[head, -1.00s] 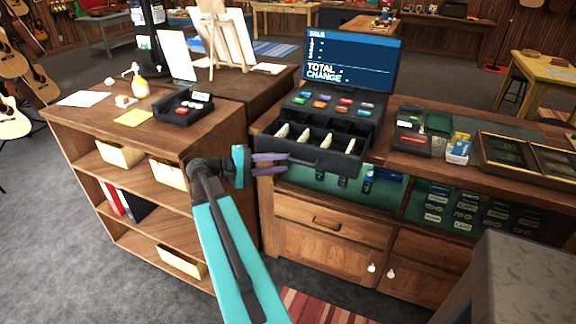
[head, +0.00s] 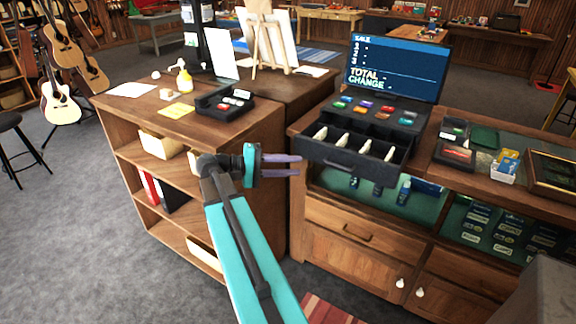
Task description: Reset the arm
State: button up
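My teal arm reaches up from the bottom of the head view. My gripper (head: 299,165) has two purple fingers pointing right, with a narrow gap between them and nothing held. It shows in front of the gap between the shelf unit and the counter, left of the open cash drawer (head: 345,166). I cannot tell how far the fingertips are from the drawer.
The wooden counter (head: 300,127) is at right. Guitars (head: 60,102) and a stool (head: 10,122) are far left. Grey floor (head: 75,235) is clear at lower left.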

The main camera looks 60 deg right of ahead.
jog(key=w+a+f+n+t, duration=0.1)
jog(key=a+f+n, duration=0.2)
jog(key=a+f, duration=0.5)
jog(key=w+a+f+n+t, duration=0.15)
jog(key=a+f, duration=0.35)
jog(key=f, duration=0.7)
jog(key=w+a+f+n+t, duration=0.1)
jog(key=a+f+n+t, duration=0.1)
jog(key=a+f+n, duration=0.5)
jog(key=s+a+f+m+y, duration=0.1)
jog(key=s+a+f+y, duration=0.1)
jog(key=s+a+f, duration=0.35)
jog(key=s+a+f+y, duration=0.25)
jog(key=a+f, duration=0.35)
jog(key=f, duration=0.3)
jog(key=s+a+f+m+y, duration=0.1)
jog(key=s+a+f+y, duration=0.1)
jog(key=s+a+f, duration=0.45)
jog(key=a+f+m+y, duration=0.2)
jog(key=a+f+y, duration=0.3)
jog(key=a, duration=0.5)
jog(key=shift+f+m+t+y, duration=0.35)
jog(key=shift+f, duration=0.4)
